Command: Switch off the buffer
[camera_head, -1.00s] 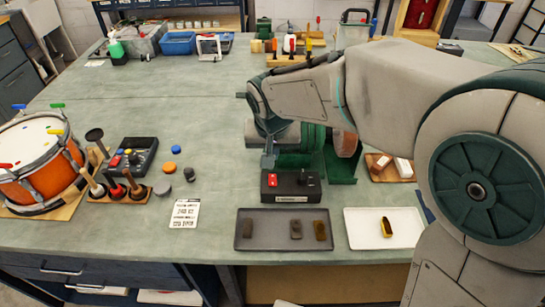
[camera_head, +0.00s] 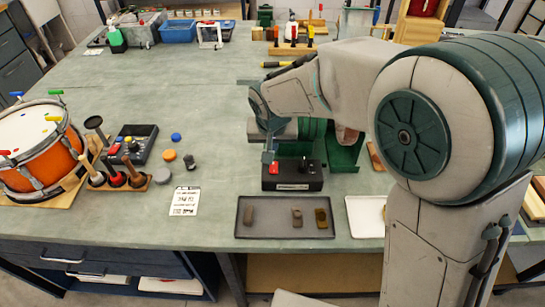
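The buffer (camera_head: 310,130) is a green machine with a light grey body, partly hidden behind my arm. Its black control box (camera_head: 292,185) sits in front of it, with a red switch (camera_head: 273,168) on the left and a dark knob on the right. My gripper (camera_head: 268,158) points down at the red switch, just above or touching it; I cannot tell which. Its fingers are small and seen edge-on, so their opening is unclear. I see nothing held in it. The switch's position is too small to read.
A dark tray (camera_head: 270,230) with several small blocks lies in front of the control box. A white tray (camera_head: 366,226) is partly hidden by my arm. An orange drum (camera_head: 45,165), a stand of mallets (camera_head: 118,180) and a black box (camera_head: 135,140) stand left. The bench middle is clear.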

